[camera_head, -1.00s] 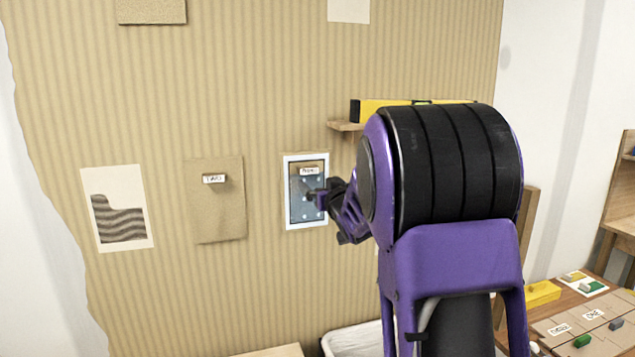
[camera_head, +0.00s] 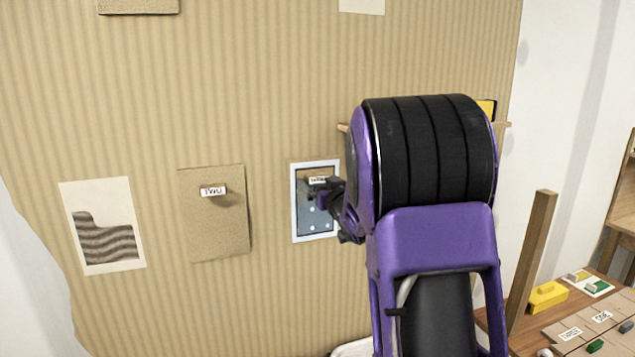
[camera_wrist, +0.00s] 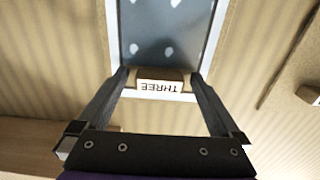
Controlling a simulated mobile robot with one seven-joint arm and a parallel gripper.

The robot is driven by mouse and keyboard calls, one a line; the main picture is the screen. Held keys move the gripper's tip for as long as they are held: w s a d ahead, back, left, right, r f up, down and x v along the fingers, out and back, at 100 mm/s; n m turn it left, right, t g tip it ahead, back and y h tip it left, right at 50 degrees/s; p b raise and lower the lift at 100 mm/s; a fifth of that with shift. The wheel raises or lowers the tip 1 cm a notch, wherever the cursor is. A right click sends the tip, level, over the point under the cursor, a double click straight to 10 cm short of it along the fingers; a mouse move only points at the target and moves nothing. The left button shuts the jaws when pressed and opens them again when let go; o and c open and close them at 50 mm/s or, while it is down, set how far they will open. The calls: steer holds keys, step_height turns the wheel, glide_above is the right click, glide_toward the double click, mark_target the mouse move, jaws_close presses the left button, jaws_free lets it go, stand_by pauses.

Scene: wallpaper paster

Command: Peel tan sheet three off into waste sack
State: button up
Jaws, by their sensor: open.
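A tab labelled THREE (camera_head: 318,180) sticks out at the top of a blue-grey panel with a white border (camera_head: 300,229) on the striped wall. A little tan shows behind the tab; how far tan sheet three extends I cannot tell. In the wrist view the tab (camera_wrist: 160,85) appears upside down, between the two fingers of my gripper (camera_wrist: 162,76). The fingers are open, apart from the tab's sides. In the head view my gripper (camera_head: 322,190) is at the tab, partly covering the panel. A pale rim (camera_head: 352,349) shows at the bottom edge; whether it is the waste sack I cannot tell.
A tan sheet with a TWO tab (camera_head: 213,230) hangs left of the panel, beside a pale sheet with a dark wavy print (camera_head: 92,197). A table with labelled boards (camera_head: 560,322) is lower right.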

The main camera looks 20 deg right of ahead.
steer(key=c, duration=1.3)
steer(key=shift+s, duration=0.15)
steer(key=shift+s+b, duration=0.5)
steer(key=shift+s, duration=0.65)
steer(key=shift+s, duration=0.1)
steer(key=shift+s+b, duration=0.3)
steer(key=shift+s, duration=0.7)
steer(key=shift+s, duration=0.1)
steer(key=shift+s+b, duration=0.7)
steer(key=shift+s, duration=2.8)
